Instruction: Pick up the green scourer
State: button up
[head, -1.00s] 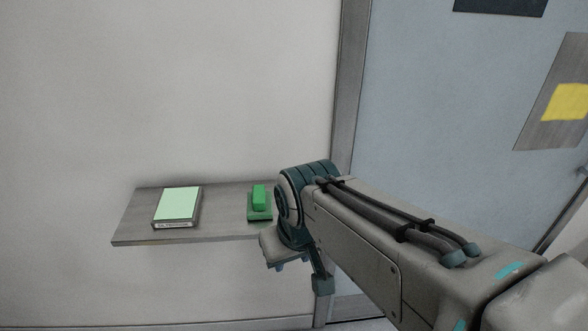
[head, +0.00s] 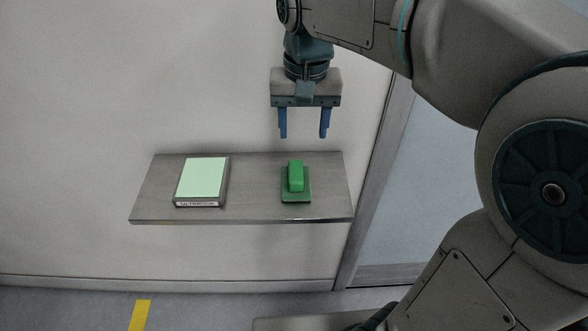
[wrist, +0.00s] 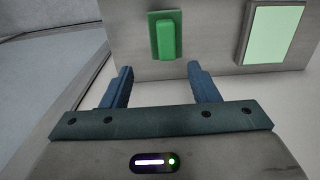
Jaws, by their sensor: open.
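The green scourer (head: 296,186) lies on the right part of a grey wall shelf (head: 252,208). It has a flat dark green base with a brighter raised block on top. My gripper (head: 304,136) is above the shelf, pointing down, with its two blue fingers apart and nothing between them. It is clear of the scourer. In the wrist view the scourer (wrist: 165,37) shows at the top, beyond and between the open fingertips of my gripper (wrist: 160,70).
A box with a pale green top (head: 204,178) and a printed front label lies on the left of the shelf, and it also shows in the wrist view (wrist: 272,33). A door frame (head: 376,170) stands just right of the shelf. The wall behind is bare.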

aim_at(296, 170)
jog(key=f, duration=0.4)
jog(key=a+f, duration=0.1)
jog(key=f, duration=0.4)
jog(key=f+p, duration=0.1)
jog(key=f, duration=0.3)
jog(key=shift+w+a+f, duration=0.15)
jog(key=shift+w+f, duration=0.1)
jog(key=shift+w, duration=0.15)
jog(key=c, duration=1.1)
